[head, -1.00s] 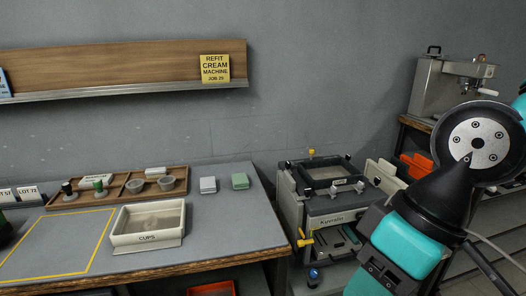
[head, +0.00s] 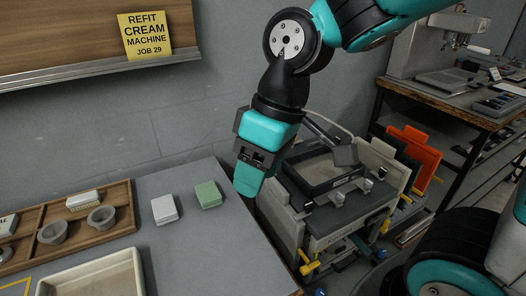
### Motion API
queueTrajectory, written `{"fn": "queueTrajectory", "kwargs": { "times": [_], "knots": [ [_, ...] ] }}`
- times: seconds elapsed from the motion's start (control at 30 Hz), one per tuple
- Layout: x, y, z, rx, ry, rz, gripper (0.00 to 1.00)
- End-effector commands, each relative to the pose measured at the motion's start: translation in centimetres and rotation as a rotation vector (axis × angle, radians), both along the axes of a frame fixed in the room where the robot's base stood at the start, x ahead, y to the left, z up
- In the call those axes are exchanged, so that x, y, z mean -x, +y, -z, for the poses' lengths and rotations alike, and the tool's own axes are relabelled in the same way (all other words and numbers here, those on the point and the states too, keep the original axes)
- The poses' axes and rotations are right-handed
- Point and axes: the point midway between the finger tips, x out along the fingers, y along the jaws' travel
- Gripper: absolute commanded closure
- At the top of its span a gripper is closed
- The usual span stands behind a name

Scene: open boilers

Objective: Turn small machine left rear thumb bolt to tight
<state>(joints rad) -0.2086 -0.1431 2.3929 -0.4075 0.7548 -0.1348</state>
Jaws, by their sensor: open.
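A low grey open-topped machine (head: 345,215) stands right of the bench in the head view, with a dark-framed rectangular opening (head: 325,173) on top. I take it for the small machine. Two small silver fittings (head: 366,186) show along the front of the frame. The left rear corner and any thumb bolt there are hidden behind my arm. My gripper (head: 249,178) hangs over the bench's right edge, at the machine's left rear side, pointing down. It is open, with nothing visible in it. I cannot tell whether it touches anything.
The bench (head: 190,255) at left holds a white block (head: 165,209), a green block (head: 208,194), a wooden tray (head: 121,196) and a cream bin (head: 88,270). Orange and pale panels (head: 412,155) stand right of the machine. A larger machine (head: 430,45) sits on a bench behind.

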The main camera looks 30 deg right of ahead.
Motion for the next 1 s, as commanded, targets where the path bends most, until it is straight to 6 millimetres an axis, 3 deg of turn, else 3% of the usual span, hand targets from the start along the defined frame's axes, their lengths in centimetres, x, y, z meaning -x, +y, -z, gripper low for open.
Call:
{"fn": "queueTrajectory", "kwargs": {
  "times": [0.03,0.07,0.2,0.3,0.4,0.5,0.63,0.87,1.0],
  "knots": [
    [-3.4,-0.8,-1.1,0.028,-0.003,-0.002,0.47],
    [-5.5,-1.4,-1.4,0.046,-0.010,-0.008,0.47],
    [-15.3,-5.7,-1.1,0.140,-0.028,-0.044,0.47],
    [-21.0,-9.6,0.4,0.200,-0.025,-0.068,0.47],
    [-25.1,-13.2,2.3,0.246,-0.015,-0.092,0.47],
    [-27.6,-16.1,4.1,0.279,-0.003,-0.112,0.47],
    [-29.2,-18.3,5.7,0.301,0.006,-0.129,0.47],
    [-29.6,-19.0,8.1,0.308,0.012,-0.137,0.47],
    [-29.5,-18.9,10.9,0.307,0.014,-0.137,0.47]
  ]
}}
